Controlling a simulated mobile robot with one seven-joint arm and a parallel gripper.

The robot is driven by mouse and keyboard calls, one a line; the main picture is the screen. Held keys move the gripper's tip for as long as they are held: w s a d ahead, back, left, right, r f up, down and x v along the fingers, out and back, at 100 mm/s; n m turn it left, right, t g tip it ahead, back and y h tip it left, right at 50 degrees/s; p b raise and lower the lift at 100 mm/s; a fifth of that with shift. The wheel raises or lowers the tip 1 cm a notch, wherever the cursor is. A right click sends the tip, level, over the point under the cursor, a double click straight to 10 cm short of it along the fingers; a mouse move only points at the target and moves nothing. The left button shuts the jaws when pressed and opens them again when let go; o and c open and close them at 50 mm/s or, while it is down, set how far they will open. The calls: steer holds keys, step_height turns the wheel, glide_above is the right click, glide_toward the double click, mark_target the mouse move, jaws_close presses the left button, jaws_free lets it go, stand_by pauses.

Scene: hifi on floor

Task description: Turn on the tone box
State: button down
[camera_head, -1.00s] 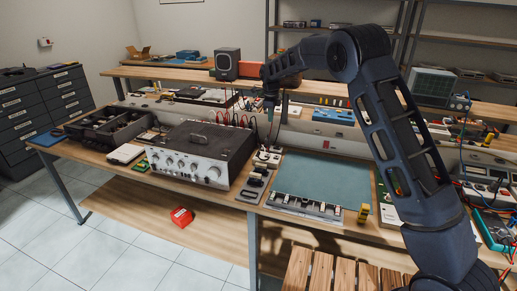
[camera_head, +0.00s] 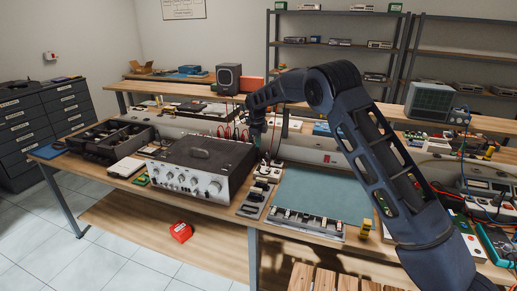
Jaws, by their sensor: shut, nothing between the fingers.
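A silver-fronted hifi unit (camera_head: 186,181) with a dark top and a row of knobs stands on the workbench, left of centre. I cannot tell for certain which thing is the tone box; no label is readable. A dark speaker-like box (camera_head: 229,79) stands on the raised back shelf. My gripper (camera_head: 257,146) points down by the hifi unit's right rear corner, close to it in the picture. It is small and dark here; its fingers look shut and nothing shows in them. Whether it touches anything cannot be told.
Small switch boxes (camera_head: 268,172) sit right of the hifi unit, beside a green mat (camera_head: 325,195). A black parts tray (camera_head: 108,140) is at left. A red box (camera_head: 181,231) lies on the lower shelf. Red leads run behind the unit. My arm covers the bench's right part.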

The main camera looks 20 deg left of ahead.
mark_target(260, 166)
steer(key=f, duration=0.4)
steer(key=w+f, duration=0.1)
steer(key=f, duration=0.7)
steer(key=shift+w+f, duration=0.15)
steer(key=shift+w, duration=0.1)
steer(key=shift+w+f, duration=0.1)
steer(key=shift+f, duration=0.15)
steer(key=shift+s+r, duration=0.25)
steer(key=shift+s, duration=0.6)
step_height(260, 166, up, 14)
steer(key=s, duration=0.1)
steer(key=shift+s, duration=0.35)
steer(key=shift+w, duration=0.1)
